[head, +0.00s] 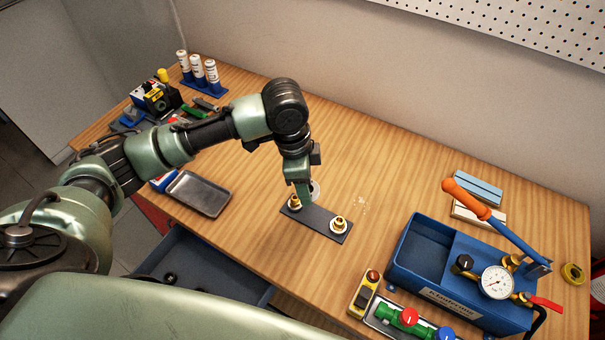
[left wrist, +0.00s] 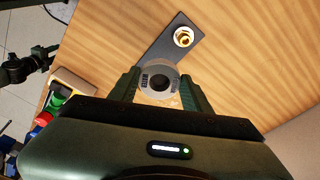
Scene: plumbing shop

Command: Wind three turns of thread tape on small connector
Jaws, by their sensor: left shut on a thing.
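My left gripper (head: 303,196) is shut on a white roll of thread tape (head: 316,190), which also shows between the fingers in the left wrist view (left wrist: 158,67). A dark plate (head: 318,222) on the bench carries two brass connectors. The left connector (head: 294,203) is right beside the gripper and roll; I cannot tell whether the roll touches it. I cannot tell if any tape is wound.
A grey metal tray (head: 198,194) lies to the left. A blue test pump box (head: 408,279) with a gauge (head: 496,282) and orange-handled lever (head: 467,199) stands at the right. White bottles (head: 211,76) are at the back left.

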